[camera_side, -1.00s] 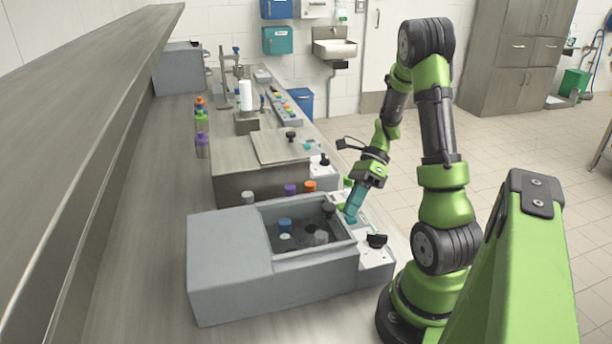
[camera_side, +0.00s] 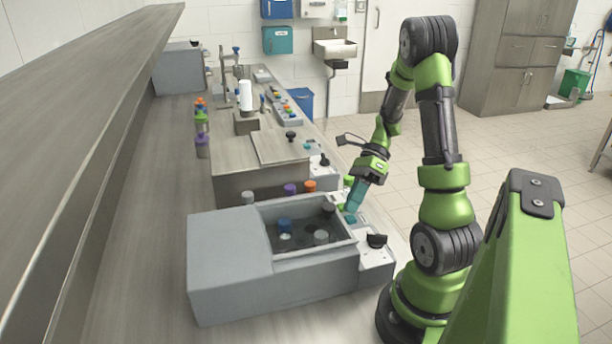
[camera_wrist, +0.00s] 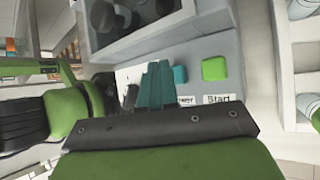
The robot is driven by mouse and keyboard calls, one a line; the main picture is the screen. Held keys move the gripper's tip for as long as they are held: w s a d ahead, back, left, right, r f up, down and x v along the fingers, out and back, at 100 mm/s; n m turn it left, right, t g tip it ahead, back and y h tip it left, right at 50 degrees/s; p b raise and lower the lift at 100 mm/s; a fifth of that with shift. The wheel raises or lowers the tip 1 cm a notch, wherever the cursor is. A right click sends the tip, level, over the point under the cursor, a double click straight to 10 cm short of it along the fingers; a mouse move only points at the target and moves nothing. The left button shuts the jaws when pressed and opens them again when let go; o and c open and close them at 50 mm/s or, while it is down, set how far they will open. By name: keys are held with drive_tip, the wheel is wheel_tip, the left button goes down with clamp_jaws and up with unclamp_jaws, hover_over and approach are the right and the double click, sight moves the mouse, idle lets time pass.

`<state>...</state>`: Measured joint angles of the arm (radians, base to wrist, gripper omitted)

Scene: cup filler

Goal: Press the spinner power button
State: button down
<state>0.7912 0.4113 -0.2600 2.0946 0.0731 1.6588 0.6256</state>
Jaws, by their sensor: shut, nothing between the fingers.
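The spinner is the grey box (camera_side: 230,265) at the front of the bench, with an open basin and a white control panel (camera_side: 374,262). In the wrist view a teal button (camera_wrist: 180,74) sits above a label partly hidden, ending in "wer". My gripper (camera_side: 352,208) is shut and empty, pointing down over the panel. Its teal fingers also show in the wrist view (camera_wrist: 154,72), just left of the teal button and partly in front of the panel. In the side view the fingertips are close to the panel; I cannot tell whether they touch it.
A green button (camera_wrist: 215,68) labelled "Start" is right of the teal one. A black knob (camera_side: 376,240) stands on the panel's near end. Vials with blue (camera_side: 284,225) and grey (camera_side: 321,236) caps stand in the basin. A second machine (camera_side: 255,160) is behind.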

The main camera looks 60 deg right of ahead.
drive_tip(key=shift+r, duration=0.1)
wheel_tip(320, 180, up, 6)
drive_tip(key=shift+f, duration=0.1)
idle(0.4)
